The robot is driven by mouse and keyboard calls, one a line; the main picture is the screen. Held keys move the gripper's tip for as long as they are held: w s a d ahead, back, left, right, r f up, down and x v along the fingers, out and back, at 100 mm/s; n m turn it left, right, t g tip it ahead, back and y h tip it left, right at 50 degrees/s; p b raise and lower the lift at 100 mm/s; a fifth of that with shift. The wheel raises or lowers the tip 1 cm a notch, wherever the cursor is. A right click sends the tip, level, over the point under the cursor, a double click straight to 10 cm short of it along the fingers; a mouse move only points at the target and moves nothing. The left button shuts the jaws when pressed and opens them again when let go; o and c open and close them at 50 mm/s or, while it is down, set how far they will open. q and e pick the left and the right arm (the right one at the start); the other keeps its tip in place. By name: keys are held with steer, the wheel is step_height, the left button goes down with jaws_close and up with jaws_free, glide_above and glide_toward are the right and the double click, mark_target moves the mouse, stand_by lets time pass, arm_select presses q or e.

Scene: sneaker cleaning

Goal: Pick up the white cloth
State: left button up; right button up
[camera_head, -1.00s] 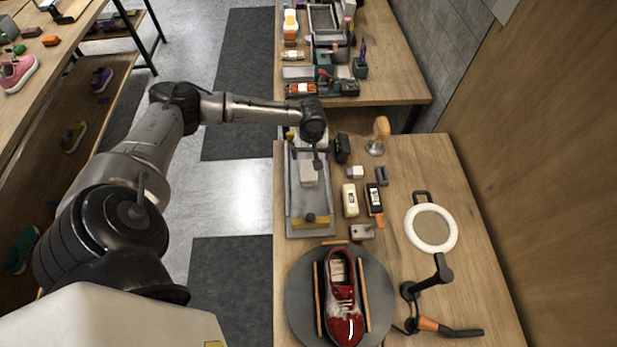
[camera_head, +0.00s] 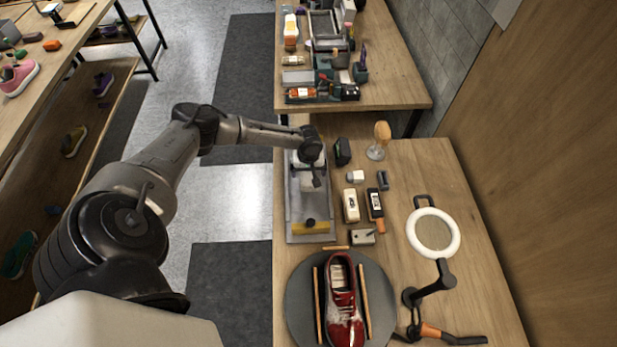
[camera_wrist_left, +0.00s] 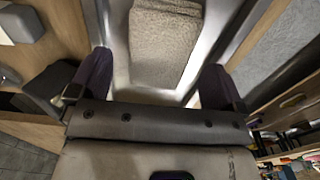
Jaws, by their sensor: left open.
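The white cloth (camera_wrist_left: 166,45) is a folded, textured off-white piece lying in the grey metal tray (camera_head: 294,220). In the head view a small pale part of the cloth (camera_head: 308,184) shows below my left gripper (camera_head: 317,180), which hides the rest. My left gripper is open above the tray. In the left wrist view its two dark fingers (camera_wrist_left: 150,85) are spread apart, with the cloth ahead between them and nothing held. I cannot tell the exact height between fingers and cloth. My right gripper is in neither view.
A red sneaker (camera_head: 341,295) stands on the round dark turntable (camera_head: 298,305) in front of the tray. Small bottles and brushes, such as an orange-tipped one (camera_head: 376,205), lie right of the tray. A white ring lamp (camera_head: 455,238) stands farther right.

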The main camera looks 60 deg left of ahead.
arm_select(q)
steer(key=shift+f, duration=1.5)
steer(key=shift+c, duration=0.3)
steer(key=c, duration=1)
steer(key=shift+o, duration=0.2)
steer(key=shift+r, duration=0.1)
steer(key=r, duration=0.4)
steer(key=shift+w+d+r, duration=0.1)
steer(key=shift+d+r, duration=0.05)
steer(key=shift+d, duration=0.1)
steer(key=w+d+r, duration=0.5)
steer(key=d+r, duration=0.1)
steer(key=d, duration=0.4)
steer(key=shift+r, duration=0.25)
steer(key=shift+w, duration=0.1)
